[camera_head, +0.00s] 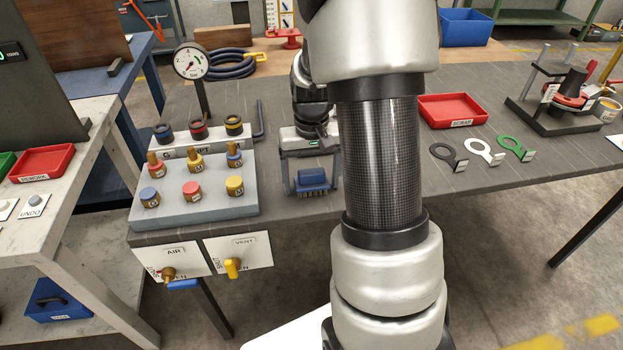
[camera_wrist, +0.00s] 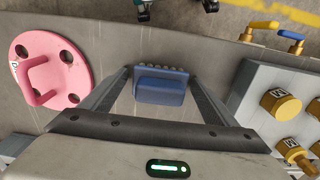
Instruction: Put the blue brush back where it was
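The blue brush (camera_head: 313,179) sits near the table's front edge, right of the grey valve block, with its bristles facing the front edge. It also shows in the wrist view (camera_wrist: 160,86), between the two fingers. My gripper (camera_head: 312,188) points down over it, one finger on each side. In the head view a narrow gap shows between the brush and each finger, so the gripper looks open. In the wrist view the fingertips (camera_wrist: 160,74) are close to the brush's ends; contact there cannot be made out.
A grey block (camera_head: 215,208) with coloured knobs stands close on the left. A pink flanged disc with a handle (camera_wrist: 70,78) lies beside my gripper in the wrist view. A red scrap tray (camera_head: 452,110) and several ring tags (camera_head: 484,151) are at the right.

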